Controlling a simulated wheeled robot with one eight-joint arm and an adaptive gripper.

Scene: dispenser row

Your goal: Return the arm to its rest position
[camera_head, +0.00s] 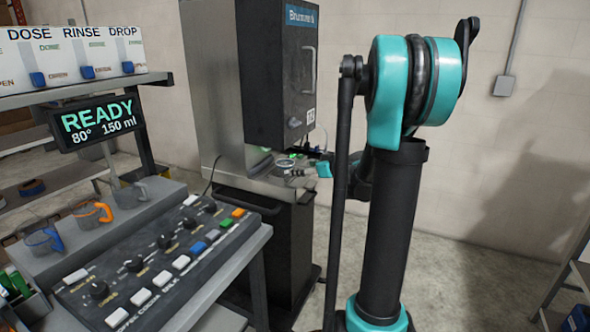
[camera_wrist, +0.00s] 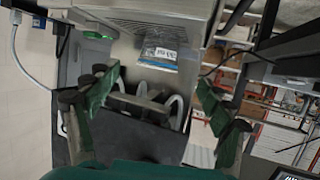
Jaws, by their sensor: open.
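My arm (camera_head: 395,210) rises at the right of the head view, with a black column-like link and a teal joint at the top. Its far end is mostly hidden behind this link. A small teal part of it shows beside the grey counter of the dark machine. In the wrist view my gripper (camera_wrist: 158,84) is open, its two green fingers spread wide with nothing held between them. Beyond the fingers are a dark fixture with pale curved parts and a blue-and-white label (camera_wrist: 160,56); I cannot tell whether a finger touches the fixture.
The tall dark machine (camera_head: 276,75) stands behind my arm on a cabinet. At left are a button panel (camera_head: 160,255), several cups, a READY display (camera_head: 98,122) and a shelf with dispensers. Open floor lies right of my arm, before the wall.

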